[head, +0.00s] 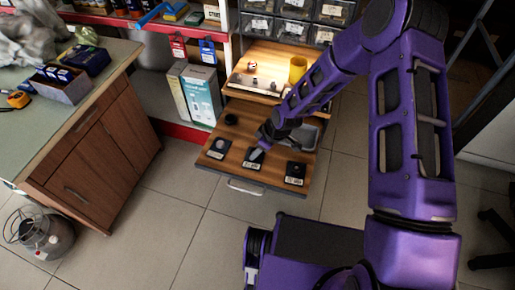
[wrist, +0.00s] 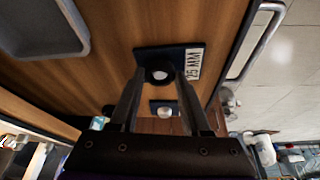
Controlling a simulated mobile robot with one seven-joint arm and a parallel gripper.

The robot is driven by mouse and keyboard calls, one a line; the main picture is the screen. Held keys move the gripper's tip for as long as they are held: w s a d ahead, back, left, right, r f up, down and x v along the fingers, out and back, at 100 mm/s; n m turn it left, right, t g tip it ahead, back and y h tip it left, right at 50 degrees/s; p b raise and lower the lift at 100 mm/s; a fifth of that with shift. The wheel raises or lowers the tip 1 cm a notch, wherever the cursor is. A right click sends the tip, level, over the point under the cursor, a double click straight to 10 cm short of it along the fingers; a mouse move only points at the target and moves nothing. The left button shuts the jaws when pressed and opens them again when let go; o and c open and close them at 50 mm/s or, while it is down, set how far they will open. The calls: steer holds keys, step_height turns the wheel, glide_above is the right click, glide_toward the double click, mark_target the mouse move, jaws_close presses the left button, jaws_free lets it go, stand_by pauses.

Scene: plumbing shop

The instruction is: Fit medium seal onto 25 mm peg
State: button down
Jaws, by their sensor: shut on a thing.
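My gripper (wrist: 160,74) is shut on a dark ring, which I take to be the medium seal (wrist: 149,74). It points down over the middle peg plate, a dark plate with a white label (wrist: 193,64) reading about 25 mm upside down. In the head view my gripper (head: 257,150) hides most of this middle plate (head: 253,165).
On the pulled-out wooden drawer stand a left plate (head: 217,155) with a pale peg and a right plate (head: 295,180) with a dark top. A black ring (head: 231,118) lies behind left. A grey tray (wrist: 45,25) is behind right. A yellow cup (head: 298,69) stands farther back.

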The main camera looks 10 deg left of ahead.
steer(key=shift+f, duration=0.1)
steer(key=c, duration=0.6)
jaws_free()
steer(key=shift+c, duration=0.2)
steer(key=p+v, duration=0.7)
steer(key=v, duration=0.4)
